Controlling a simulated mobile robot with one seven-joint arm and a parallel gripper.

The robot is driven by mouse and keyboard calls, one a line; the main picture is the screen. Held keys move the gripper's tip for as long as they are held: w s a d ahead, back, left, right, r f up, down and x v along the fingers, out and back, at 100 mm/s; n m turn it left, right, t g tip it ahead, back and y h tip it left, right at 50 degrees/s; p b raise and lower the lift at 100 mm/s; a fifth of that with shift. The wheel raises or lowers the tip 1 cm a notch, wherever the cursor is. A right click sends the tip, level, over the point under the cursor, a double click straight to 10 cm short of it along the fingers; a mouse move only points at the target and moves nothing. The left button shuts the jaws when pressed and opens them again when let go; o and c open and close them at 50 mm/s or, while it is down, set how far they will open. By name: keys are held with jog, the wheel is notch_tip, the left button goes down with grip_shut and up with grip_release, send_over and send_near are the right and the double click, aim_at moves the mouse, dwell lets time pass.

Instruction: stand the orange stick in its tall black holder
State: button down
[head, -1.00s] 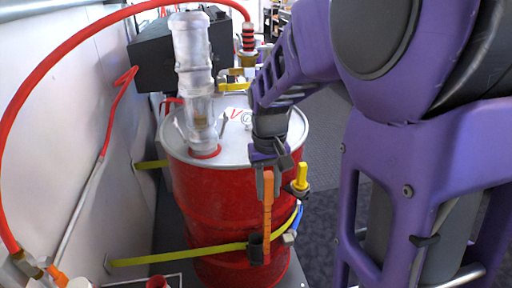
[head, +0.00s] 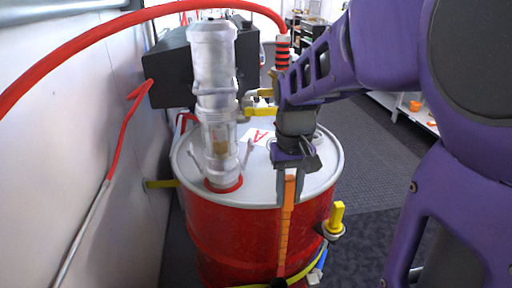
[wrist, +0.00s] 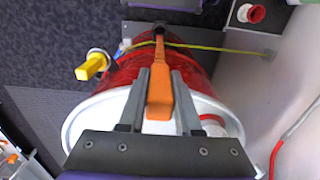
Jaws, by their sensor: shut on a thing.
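The orange stick (head: 286,230) hangs nearly upright from my gripper (head: 290,198), in front of the red drum. The fingers are shut on its upper end. In the wrist view, the stick (wrist: 160,95) runs from between the fingertips (wrist: 160,74) away toward the yellow strap. The black holder (head: 279,284) shows only as a dark piece at the bottom edge of the head view, at the stick's lower end. In the wrist view, the far end of the stick overlaps the holder area. I cannot tell whether its tip is above the holder, beside it or inside it.
The red drum (head: 238,235) has a clear cylinder (head: 214,100) on its lid. A yellow-handled valve (head: 336,218) sits right of the stick. A yellow strap (wrist: 215,49) crosses the drum's front. A red hose (head: 130,22) arches overhead. A white wall is at left; carpet is open at right.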

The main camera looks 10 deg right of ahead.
aim_at(290, 179)
jog(key=shift+f+b, duration=2.75)
jog(key=shift+f, duration=1.15)
jog(key=shift+f+b, duration=0.45)
jog(key=shift+f, duration=1.9)
jog(key=c, duration=0.5)
grip_release()
notch_tip(290, 179, up, 15)
jog(key=p, duration=1.2)
jog(key=shift+r, duration=0.2)
jog(key=shift+r+b, duration=0.3)
jog(key=shift+r, duration=0.7)
